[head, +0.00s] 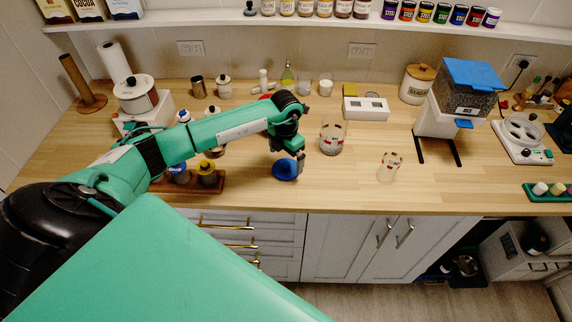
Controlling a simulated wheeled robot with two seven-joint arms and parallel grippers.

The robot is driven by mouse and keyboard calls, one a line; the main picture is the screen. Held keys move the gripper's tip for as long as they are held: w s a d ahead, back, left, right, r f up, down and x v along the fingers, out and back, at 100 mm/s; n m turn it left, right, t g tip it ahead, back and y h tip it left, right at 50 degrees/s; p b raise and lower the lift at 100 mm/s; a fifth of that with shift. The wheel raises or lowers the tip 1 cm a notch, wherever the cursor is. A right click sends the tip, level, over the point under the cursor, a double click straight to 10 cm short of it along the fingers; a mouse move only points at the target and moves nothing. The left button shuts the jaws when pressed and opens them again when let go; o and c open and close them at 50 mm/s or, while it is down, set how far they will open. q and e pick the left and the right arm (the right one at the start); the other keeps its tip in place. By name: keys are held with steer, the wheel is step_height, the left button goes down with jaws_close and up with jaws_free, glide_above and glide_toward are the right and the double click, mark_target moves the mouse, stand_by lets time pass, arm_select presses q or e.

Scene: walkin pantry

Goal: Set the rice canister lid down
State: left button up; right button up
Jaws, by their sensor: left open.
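A round blue lid (284,170) shows near the front edge of the wooden counter, directly at my left gripper (300,170). The left gripper points down, its jaws are open, and its fingers are close to the lid's right side. I cannot tell whether they touch it. The lid looks low, at the counter surface. A clear glass canister (333,138) with a label and no lid on it stands to the right of the gripper; it may be the rice canister. My right gripper is not in view.
A smaller glass jar (390,166) stands further right, near the counter edge. A dispenser (449,112) with a blue top stands behind it. Left of the gripper, a wooden tray (219,187) holds jars with coloured lids. Bare counter lies between the two glass vessels.

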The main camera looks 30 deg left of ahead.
mark_target(286, 164)
arm_select(q)
step_height(286, 164, up, 8)
steer(key=b, duration=0.2)
steer(key=shift+r+b, duration=0.25)
steer(key=shift+b, duration=0.15)
